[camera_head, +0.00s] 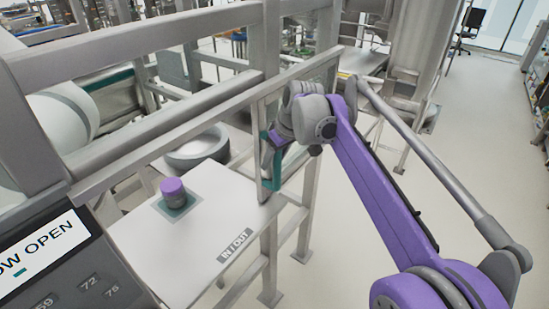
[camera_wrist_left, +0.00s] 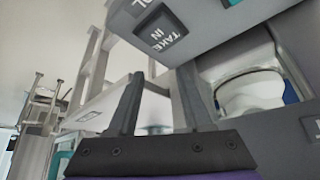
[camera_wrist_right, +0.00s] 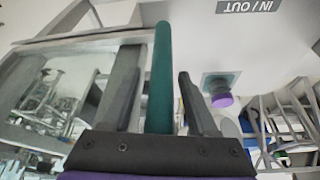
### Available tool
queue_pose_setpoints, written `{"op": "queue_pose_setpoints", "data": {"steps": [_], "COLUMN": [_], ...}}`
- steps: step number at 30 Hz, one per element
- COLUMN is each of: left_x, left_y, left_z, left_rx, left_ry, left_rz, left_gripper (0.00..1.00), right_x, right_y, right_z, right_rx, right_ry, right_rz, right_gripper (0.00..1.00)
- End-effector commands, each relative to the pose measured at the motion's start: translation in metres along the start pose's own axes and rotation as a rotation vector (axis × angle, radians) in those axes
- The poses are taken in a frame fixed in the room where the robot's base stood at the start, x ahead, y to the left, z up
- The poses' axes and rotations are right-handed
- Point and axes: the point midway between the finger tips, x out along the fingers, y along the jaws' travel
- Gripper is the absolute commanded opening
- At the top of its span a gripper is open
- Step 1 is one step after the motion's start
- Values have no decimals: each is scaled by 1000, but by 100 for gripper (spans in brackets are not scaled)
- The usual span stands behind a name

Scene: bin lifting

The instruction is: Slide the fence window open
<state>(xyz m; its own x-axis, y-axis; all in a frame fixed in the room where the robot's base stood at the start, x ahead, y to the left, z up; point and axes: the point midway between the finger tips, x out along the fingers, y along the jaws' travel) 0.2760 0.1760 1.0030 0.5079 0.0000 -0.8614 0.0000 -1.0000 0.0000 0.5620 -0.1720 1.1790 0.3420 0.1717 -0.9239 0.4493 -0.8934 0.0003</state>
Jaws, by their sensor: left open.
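The fence window is a clear pane in a grey frame (camera_head: 262,140), held in the fence beside the white table. Its green handle (camera_head: 277,178) stands upright at the near edge of the pane. My right gripper (camera_head: 275,142) is at this handle, partly hidden by its own wrist. In the right wrist view the green handle (camera_wrist_right: 162,75) runs between the two fingers of my right gripper (camera_wrist_right: 158,85), which are open with small gaps on both sides. My left gripper (camera_wrist_left: 158,90) is open and empty; it is out of the head view.
A white table (camera_head: 205,240) marked IN / OUT carries a purple knob (camera_head: 173,190) on a green square. A grey control panel (camera_head: 60,270) is at the lower left. Grey fence rails (camera_head: 150,40) cross behind. The floor (camera_head: 480,130) at right is clear.

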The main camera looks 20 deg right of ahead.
Motion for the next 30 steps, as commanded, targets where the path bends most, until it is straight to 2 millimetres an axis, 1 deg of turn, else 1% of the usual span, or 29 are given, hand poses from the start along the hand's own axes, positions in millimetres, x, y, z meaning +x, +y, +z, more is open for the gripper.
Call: {"op": "queue_pose_setpoints", "data": {"steps": [4, 7, 11, 18, 21, 24, 30], "left_x": [0, 0, -2, -4, -5, -6, -6], "left_y": [0, 0, 0, 0, 0, 0, 0], "left_z": [0, -1, -3, -8, -10, -12, -12], "left_rx": [0, 0, 0, 0, 0, 0, 0], "left_ry": [0, 1, 3, 10, 12, 14, 14], "left_rz": [0, 0, 0, 0, 0, 0, 0], "left_gripper": [50, 50, 50, 50, 50, 50, 50], "right_x": [-1, -8, -29, -78, -93, -103, -109], "right_y": [0, 0, 0, 0, 0, 0, 0], "right_z": [0, 0, 0, -1, -1, 0, 0], "right_rx": [0, 0, 0, 2, 1, 0, 0], "right_ry": [0, 0, 1, 2, 1, 1, 0], "right_rz": [0, 0, 0, 1, 0, 0, 0], "right_gripper": [59, 59, 59, 59, 59, 59, 59]}}
